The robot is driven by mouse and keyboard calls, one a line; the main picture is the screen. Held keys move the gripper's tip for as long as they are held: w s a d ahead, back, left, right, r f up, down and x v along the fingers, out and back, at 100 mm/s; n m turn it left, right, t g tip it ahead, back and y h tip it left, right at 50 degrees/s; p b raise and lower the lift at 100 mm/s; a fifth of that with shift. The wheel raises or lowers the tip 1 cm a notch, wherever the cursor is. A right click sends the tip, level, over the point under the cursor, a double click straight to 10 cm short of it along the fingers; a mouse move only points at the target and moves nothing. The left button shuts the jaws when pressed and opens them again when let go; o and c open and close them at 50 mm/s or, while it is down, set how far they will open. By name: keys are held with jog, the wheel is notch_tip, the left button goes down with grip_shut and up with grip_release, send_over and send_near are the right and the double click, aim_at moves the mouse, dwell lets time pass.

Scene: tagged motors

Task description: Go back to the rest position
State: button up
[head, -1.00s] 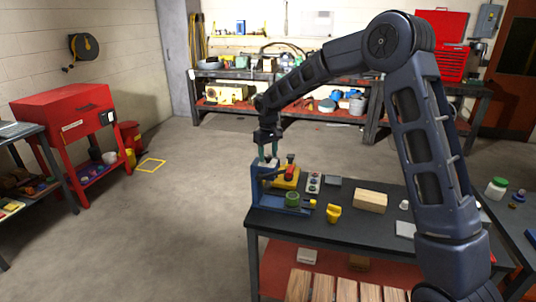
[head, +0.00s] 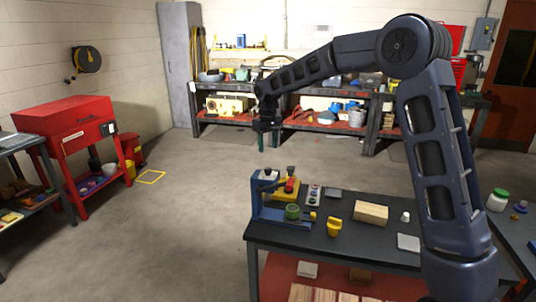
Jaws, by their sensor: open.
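My gripper (head: 268,141) points downward at the end of my raised arm in the head view. Its two greenish fingers are apart with nothing between them. It is above and apart from the blue fixture (head: 257,203) at the left end of the dark workbench (head: 375,238). A green round part (head: 292,212) sits at the base of the fixture. A yellow and red device (head: 287,187) stands right beside it. My arm hides part of the workbench's right side.
The workbench also holds a grey box with round buttons (head: 314,194), a yellow cup-like part (head: 334,228) and a wooden block (head: 371,212). A red cabinet (head: 65,120) stands left. Shelves (head: 212,131) line the back wall.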

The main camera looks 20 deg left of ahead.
jog(key=shift+r, duration=0.5)
jog(key=s+d+r+m+t, duration=0.15)
jog(key=d+r, duration=0.25)
jog(key=d, duration=0.6)
jog(key=s+d+r+m, duration=0.1)
jog(key=s+d+r, duration=0.15)
jog(key=d, duration=0.75)
jog(key=s+d+r+m+t, duration=0.15)
jog(key=d+r, duration=0.25)
jog(key=d, duration=0.6)
jog(key=s+d+f+m, duration=0.2)
jog(key=s+d+m, duration=0.1)
jog(key=s+d, duration=0.7)
jog(key=s+d+f+m+t, duration=0.1)
jog(key=s+d+f+m, duration=0.2)
jog(key=s+d, duration=0.8)
jog(key=shift+d+t, duration=0.3)
jog(key=shift+d, duration=0.7)
